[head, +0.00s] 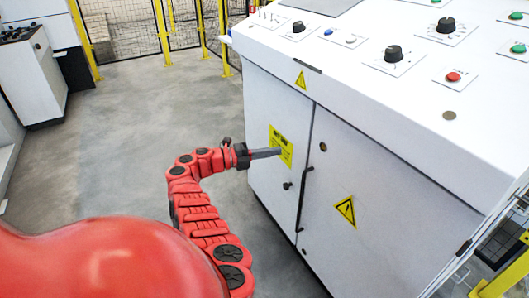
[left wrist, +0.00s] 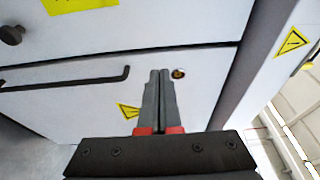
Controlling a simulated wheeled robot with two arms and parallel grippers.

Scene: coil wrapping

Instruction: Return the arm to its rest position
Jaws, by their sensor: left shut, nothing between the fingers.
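My left arm is red and segmented, and its left gripper (head: 279,152) shows in the middle of the head view. It points right, in front of the white cabinet's door side, near a yellow label (head: 281,146). In the left wrist view the left gripper (left wrist: 159,72) has its two grey fingers together, with nothing between them. A black door handle (head: 304,198) is right of and below the gripper in the head view. I cannot tell whether the fingertips touch the cabinet. My right gripper is in neither view.
The white control cabinet (head: 385,190) fills the right side, with black knobs (head: 393,54) and a red button (head: 453,77) on top. Yellow fence posts (head: 163,32) stand at the back. A white machine (head: 32,80) is at the far left. The grey floor (head: 110,150) between is clear.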

